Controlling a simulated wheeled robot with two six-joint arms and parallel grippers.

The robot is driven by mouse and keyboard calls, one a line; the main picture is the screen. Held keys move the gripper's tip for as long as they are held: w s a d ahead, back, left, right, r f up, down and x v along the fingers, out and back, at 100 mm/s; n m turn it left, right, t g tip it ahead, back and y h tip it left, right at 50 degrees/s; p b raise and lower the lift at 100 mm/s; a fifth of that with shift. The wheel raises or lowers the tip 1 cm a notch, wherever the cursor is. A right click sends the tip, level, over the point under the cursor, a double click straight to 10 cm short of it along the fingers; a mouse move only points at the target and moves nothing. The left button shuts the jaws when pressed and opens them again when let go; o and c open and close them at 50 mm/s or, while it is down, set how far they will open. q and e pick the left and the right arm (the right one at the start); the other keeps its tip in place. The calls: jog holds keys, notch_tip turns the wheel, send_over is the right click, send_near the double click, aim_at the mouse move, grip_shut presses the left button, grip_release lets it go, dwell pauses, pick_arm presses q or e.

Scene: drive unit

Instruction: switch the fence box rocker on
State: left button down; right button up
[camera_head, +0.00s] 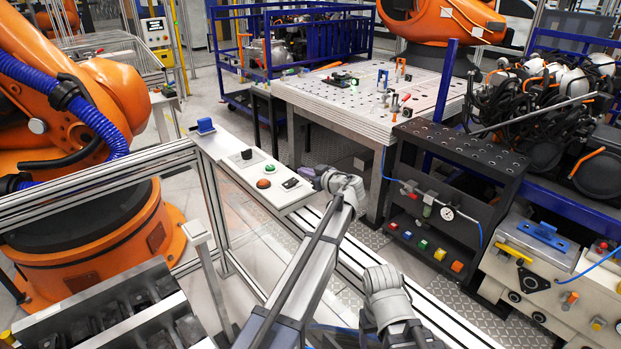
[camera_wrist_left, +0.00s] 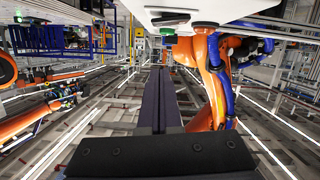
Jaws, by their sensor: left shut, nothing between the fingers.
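The fence box (camera_head: 238,168) is a pale panel on top of the fence post and rail in the head view. My right gripper does not show.
A blue piece (camera_head: 206,126) sits on the fence post. Fence rails (camera_head: 100,192) run below the box. An orange robot (camera_head: 110,230) stands on the left. A perforated table (camera_head: 350,105) and a dark rack (camera_head: 460,150) stand behind my left arm. My right forearm (camera_head: 385,285) is at lower centre.

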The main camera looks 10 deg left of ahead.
aim_at(299, 187)
pick_arm(q)
jog(key=x, duration=0.4)
jog(key=shift+w+f+b, duration=0.1)
jog(key=shift+w+b, duration=0.05)
jog(key=shift+b, duration=0.25)
jog(key=shift+w+a+f+b, duration=0.15)
jog(key=shift+f+b, duration=0.4)
jog(key=shift+w+a+f+b, duration=0.1)
jog(key=shift+w+f+b, duration=0.05)
jog(key=shift+f+b, duration=0.35)
jog(key=shift+w+d+f+b, duration=0.1)
jog(key=shift+d+f+b, duration=0.05)
jog(key=shift+f+b, duration=0.8)
